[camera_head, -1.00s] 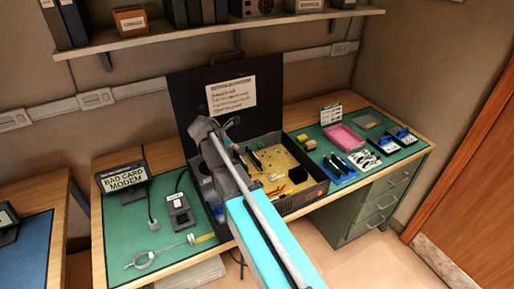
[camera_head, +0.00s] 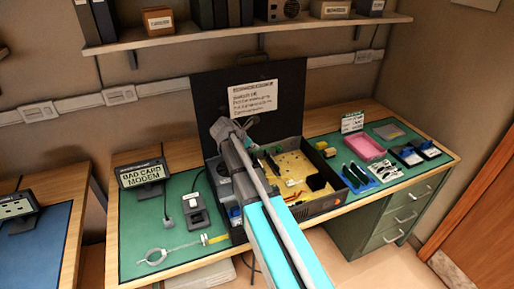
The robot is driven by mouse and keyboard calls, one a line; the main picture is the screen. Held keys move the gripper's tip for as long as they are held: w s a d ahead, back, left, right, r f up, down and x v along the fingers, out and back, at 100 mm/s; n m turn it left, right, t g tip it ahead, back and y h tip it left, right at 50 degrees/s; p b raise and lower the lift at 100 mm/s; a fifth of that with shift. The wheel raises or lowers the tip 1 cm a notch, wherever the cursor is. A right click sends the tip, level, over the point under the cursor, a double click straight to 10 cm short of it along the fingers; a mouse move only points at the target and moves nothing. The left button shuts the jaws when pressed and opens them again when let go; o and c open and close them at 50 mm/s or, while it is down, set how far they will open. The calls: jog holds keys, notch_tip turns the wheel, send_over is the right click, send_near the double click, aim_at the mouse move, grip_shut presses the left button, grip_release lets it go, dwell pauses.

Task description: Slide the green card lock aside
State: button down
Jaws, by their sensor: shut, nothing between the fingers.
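The open black case (camera_head: 322,206) stands on the green mat of the bench, with a yellow-tan circuit board (camera_head: 293,165) inside it. Its raised lid (camera_head: 208,103) carries a white instruction sheet. Small dark, red and orange parts sit on the board. I cannot make out the green card lock among them; it is too small or hidden behind my arm. My arm reaches over the front of the case, and my grey gripper (camera_head: 221,129) is at its far end, in front of the lid. The gripper appears shut and empty. Its fingertips are small, and contact with anything cannot be told.
A pink tray (camera_head: 361,149) and tools in holders (camera_head: 359,177) lie to the right. A shelf (camera_head: 250,37) runs above.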

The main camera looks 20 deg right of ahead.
aim_at(280, 149)
jog(key=b+x, duration=0.6)
jog(key=x, duration=0.3)
jog(key=shift+f, duration=0.1)
jog(key=d, duration=0.2)
jog(key=shift+w+d+r, duration=0.25)
jog(key=shift+w+d, duration=0.1)
jog(key=shift+d, duration=0.05)
jog(key=shift+w+d, duration=0.1)
jog(key=shift+d, duration=0.35)
jog(key=shift+d, duration=1.35)
